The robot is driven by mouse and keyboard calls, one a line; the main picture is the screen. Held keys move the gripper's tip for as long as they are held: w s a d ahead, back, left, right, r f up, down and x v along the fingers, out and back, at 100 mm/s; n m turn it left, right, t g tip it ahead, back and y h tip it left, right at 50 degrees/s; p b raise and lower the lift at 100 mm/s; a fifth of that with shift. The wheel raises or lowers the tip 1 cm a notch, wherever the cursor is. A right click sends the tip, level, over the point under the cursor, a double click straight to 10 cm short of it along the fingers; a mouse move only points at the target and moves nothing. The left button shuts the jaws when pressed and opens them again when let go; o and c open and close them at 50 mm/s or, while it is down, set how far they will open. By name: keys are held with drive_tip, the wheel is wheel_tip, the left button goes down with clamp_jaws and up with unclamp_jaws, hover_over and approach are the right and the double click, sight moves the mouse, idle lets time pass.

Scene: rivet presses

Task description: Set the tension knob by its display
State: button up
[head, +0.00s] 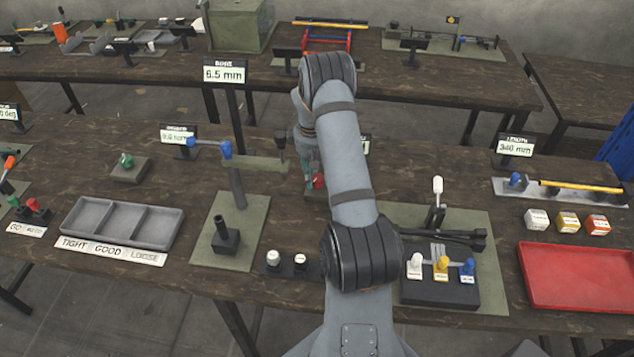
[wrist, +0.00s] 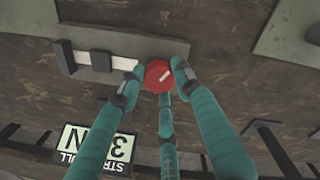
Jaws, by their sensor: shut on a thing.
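In the head view the red knob (head: 319,181) shows only partly beside my gripper (head: 312,178); my arm hides the rest. A display (wrist: 95,149) with a pale face stands near the knob, seen upside down; I cannot read its value surely. In the head view my arm covers most of it.
A post press (head: 237,185) stands left of the knob, close to my arm. A lever fixture (head: 437,215) with coloured-handled pieces is at the right. A grey three-part tray (head: 122,222) and a red tray (head: 580,278) lie farther out.

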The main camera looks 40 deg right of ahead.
sight(314, 179)
drive_tip(key=m+b, duration=0.3)
drive_tip(key=m, duration=0.1)
drive_tip(key=shift+f+m, duration=0.1)
drive_tip(key=shift+m, duration=0.2)
idle(0.3)
drive_tip(key=o, duration=1.2)
drive_tip(key=shift+c, duration=0.2)
wheel_tip(314, 179, up, 12)
drive_tip(key=shift+w+a, duration=0.2)
drive_tip(key=shift+a, duration=0.25)
